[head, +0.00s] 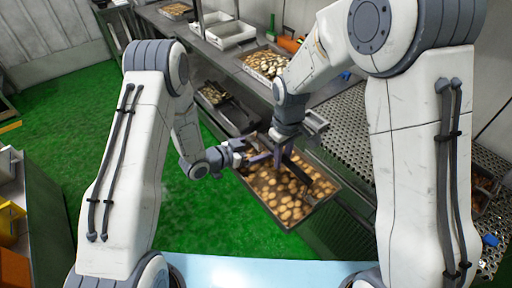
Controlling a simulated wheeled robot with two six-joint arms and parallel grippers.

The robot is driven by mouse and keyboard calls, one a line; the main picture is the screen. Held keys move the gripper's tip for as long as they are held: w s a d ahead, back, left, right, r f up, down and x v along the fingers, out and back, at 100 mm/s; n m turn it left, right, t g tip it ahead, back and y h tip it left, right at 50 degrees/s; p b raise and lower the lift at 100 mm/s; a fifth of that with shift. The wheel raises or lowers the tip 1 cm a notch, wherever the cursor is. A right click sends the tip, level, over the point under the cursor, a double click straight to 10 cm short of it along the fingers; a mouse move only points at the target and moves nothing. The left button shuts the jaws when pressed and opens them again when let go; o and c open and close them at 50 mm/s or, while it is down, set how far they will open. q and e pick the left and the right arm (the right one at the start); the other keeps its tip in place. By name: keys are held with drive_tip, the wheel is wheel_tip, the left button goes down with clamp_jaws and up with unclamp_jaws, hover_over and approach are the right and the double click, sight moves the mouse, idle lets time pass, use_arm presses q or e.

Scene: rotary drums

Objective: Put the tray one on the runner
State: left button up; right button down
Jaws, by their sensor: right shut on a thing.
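A dark rectangular tray (318,207) holding many round brown pieces is in the middle of the head view, tilted in the picture. My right gripper (279,160) comes down from above at the tray's far side and is shut on the tray. My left gripper (252,158) is at the tray's far left corner, close to the right one. Its fingers are partly hidden, so I cannot tell whether it is open or shut. I cannot tell for certain which surface is the runner; a perforated metal surface (350,125) runs behind and to the right of the tray.
A tray of pale pieces (265,62) and white empty bins (230,34) stand on the back counter. Dark trays (214,94) sit left of my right wrist. Green floor (75,110) is open at left. A shelf with yellow and orange boxes (10,222) stands at far left.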

use_arm(q)
clamp_jaws()
use_arm(e)
drive_tip(key=shift+w+r, duration=0.1)
drive_tip(key=shift+w, duration=0.05)
use_arm(q)
drive_tip(key=shift+d+r, duration=0.1)
drive_tip(key=shift+r, duration=0.05)
use_arm(e)
drive_tip(key=c, duration=0.7)
unclamp_jaws()
drive_tip(key=shift+o, duration=0.7)
